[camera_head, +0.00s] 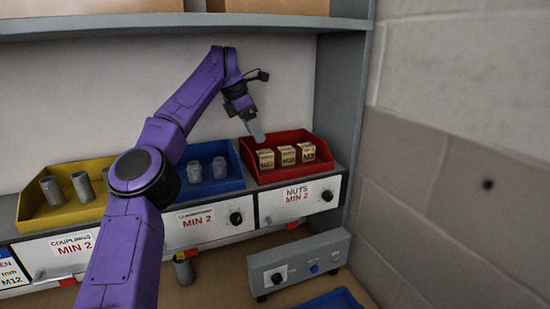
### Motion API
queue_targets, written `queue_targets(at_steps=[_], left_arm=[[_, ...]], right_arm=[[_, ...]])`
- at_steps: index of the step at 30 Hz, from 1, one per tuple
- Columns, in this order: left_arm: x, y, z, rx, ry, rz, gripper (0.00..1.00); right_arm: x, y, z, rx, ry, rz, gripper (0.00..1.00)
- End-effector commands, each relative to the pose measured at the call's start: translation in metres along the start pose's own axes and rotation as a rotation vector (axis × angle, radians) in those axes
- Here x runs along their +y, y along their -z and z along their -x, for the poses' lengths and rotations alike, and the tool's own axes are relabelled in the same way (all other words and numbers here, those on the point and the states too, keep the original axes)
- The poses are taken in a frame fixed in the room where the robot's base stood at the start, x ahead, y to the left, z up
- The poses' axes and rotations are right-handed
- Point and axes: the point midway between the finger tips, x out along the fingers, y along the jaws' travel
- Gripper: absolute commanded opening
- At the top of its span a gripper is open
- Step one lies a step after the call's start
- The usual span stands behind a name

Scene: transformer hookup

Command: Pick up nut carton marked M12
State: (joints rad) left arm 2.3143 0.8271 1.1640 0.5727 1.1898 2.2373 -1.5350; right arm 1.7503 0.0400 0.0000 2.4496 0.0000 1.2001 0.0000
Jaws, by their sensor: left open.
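Three small tan nut cartons stand in a row in the red bin (250,150) on the shelf at the right. The left carton (266,159), middle carton (287,156) and right carton (307,152) carry dark and red print. The print is too small to read surely; the left one seems to say M12. My left gripper (258,133) points down above the bin's left part, just above and left of the left carton. It is open and holds nothing visible. The gap between its fingers is hard to see from here. My right gripper is not in view.
A blue bin (232,184) with grey cylinders and a yellow bin (60,216) with grey couplings stand to the left. An upper shelf (290,22) hangs above, and a side panel (340,110) and block wall close the right. A grey box with a knob (300,268) sits below.

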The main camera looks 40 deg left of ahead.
Motion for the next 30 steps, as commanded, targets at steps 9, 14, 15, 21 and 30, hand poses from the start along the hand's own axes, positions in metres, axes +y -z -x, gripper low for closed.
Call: queue_targets(at_steps=[9,14,15,21,30], left_arm=[[0.001,0.0,-0.052,0.001,0.002,-0.001,0.72],[0.002,-0.003,-0.079,0.003,0.004,0.0,0.72],[0.002,-0.003,-0.087,0.003,0.003,-0.001,0.72],[0.002,-0.003,-0.1,0.0,0.001,0.001,0.72],[0.002,-0.004,-0.1,0.0,0.001,0.001,0.17]], right_arm=[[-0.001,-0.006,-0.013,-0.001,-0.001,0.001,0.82],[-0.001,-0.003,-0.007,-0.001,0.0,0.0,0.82],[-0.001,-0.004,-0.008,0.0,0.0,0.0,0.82],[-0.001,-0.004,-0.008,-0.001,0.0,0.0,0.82],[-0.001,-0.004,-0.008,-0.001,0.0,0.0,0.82]])
